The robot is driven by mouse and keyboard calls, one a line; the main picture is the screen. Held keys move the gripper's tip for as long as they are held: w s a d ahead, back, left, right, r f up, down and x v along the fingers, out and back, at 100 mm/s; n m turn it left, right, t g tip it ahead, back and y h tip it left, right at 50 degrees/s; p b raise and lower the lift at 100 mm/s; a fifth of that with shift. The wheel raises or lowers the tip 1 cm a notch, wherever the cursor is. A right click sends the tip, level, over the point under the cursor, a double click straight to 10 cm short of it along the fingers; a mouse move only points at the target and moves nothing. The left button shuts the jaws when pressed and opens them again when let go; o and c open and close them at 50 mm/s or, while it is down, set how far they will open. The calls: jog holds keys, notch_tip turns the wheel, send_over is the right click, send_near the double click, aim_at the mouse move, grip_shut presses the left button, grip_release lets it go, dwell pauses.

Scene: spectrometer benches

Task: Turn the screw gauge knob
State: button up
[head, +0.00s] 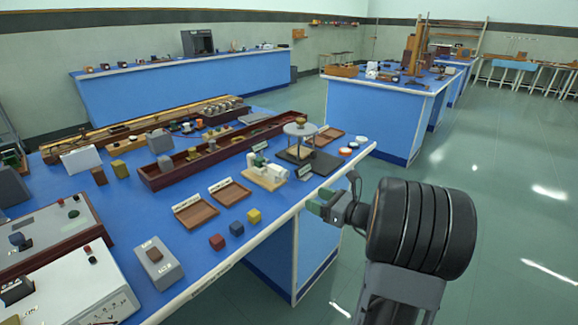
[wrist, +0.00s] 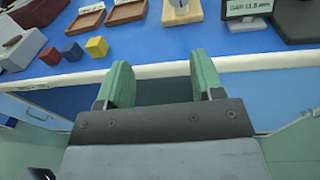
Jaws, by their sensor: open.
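The screw gauge (head: 265,172) looks like the white cylindrical device on a pale wooden base near the front edge of the blue bench. Its knob is too small to tell apart in the head view. In the wrist view only the gauge's wooden base (wrist: 182,12) shows at the top edge; the rest is out of frame. A small display (wrist: 248,10) reading about "GAP: 11.8 mm" stands to its right. My gripper (head: 322,206) has green fingers, open and empty, just off the bench's front edge and apart from the gauge. Its fingers also show in the wrist view (wrist: 160,85).
Wooden trays (head: 195,211) and red, blue and yellow cubes (head: 236,228) lie left of the gauge. A dark balance-like stand (head: 310,160) is close behind it on the right. The bench's pale front edge (wrist: 225,64) runs beneath my fingers. The floor at right is clear.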

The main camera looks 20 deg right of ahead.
aim_at(287, 176)
jog(key=shift+m+t+h, duration=0.4)
jog(key=shift+m+t, duration=0.2)
jog(key=shift+m, duration=0.2)
jog(key=x, duration=0.4)
jog(key=d+x, duration=0.1)
jog(key=x, duration=0.3)
jog(key=w+d+r+b+x, duration=0.1)
jog(key=x, duration=0.4)
jog(key=shift+f, duration=0.1)
jog(key=c, duration=0.9)
